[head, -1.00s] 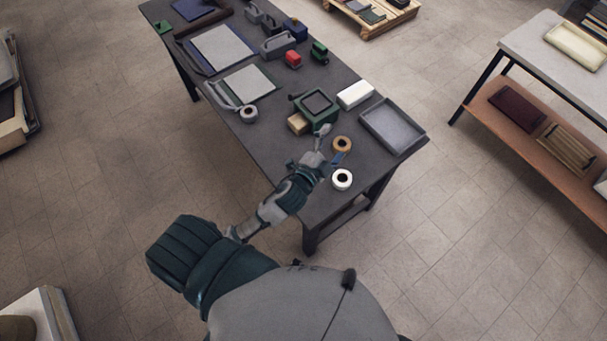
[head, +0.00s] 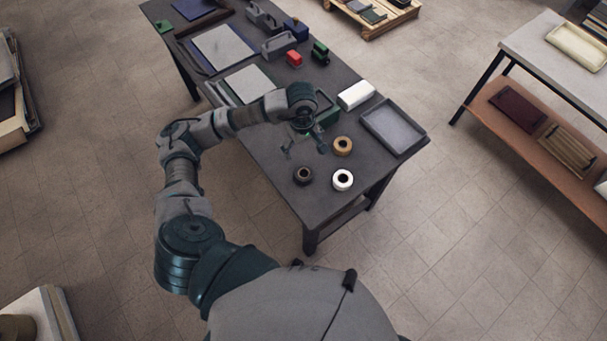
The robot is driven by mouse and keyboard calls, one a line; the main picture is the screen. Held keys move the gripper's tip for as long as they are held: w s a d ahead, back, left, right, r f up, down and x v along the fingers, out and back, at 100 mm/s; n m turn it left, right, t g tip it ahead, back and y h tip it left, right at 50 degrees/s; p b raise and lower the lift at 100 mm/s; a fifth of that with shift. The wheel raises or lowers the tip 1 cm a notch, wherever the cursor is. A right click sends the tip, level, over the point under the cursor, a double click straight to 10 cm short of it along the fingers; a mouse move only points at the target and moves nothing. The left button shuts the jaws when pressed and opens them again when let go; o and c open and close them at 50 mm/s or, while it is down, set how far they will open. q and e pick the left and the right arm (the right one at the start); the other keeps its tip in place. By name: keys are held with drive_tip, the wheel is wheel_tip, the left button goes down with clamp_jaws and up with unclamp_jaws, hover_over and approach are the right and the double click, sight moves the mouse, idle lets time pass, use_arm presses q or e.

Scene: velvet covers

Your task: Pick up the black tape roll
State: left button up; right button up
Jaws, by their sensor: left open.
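The black tape roll (head: 303,175) lies flat on the dark table (head: 262,153), near its front end, with its round hole facing up. A white tape roll (head: 342,180) lies just to its right, and a tan tape roll (head: 343,146) lies behind them. My left gripper (head: 305,152) is open and empty, pointing down above the table, a little behind the black roll in the picture. Its fingers are small and dark, and I cannot tell their height above the table. My right gripper is not in view.
A grey tray (head: 393,127) sits at the table's right edge, beside a white block (head: 356,95). The table's front corner is bare.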

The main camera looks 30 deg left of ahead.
use_arm(q)
drive_tip(key=p, duration=0.1)
approach(304, 173)
wheel_tip(304, 173, down, 5)
drive_tip(key=shift+a+f, duration=0.15)
wheel_tip(304, 173, down, 4)
drive_tip(key=shift+f+p, duration=0.25)
drive_tip(key=shift+p, duration=0.4)
drive_tip(key=shift+f, duration=0.45)
drive_tip(key=c, duration=1.3)
drive_tip(key=shift+o, duration=0.2)
drive_tip(key=shift+r, duration=0.1)
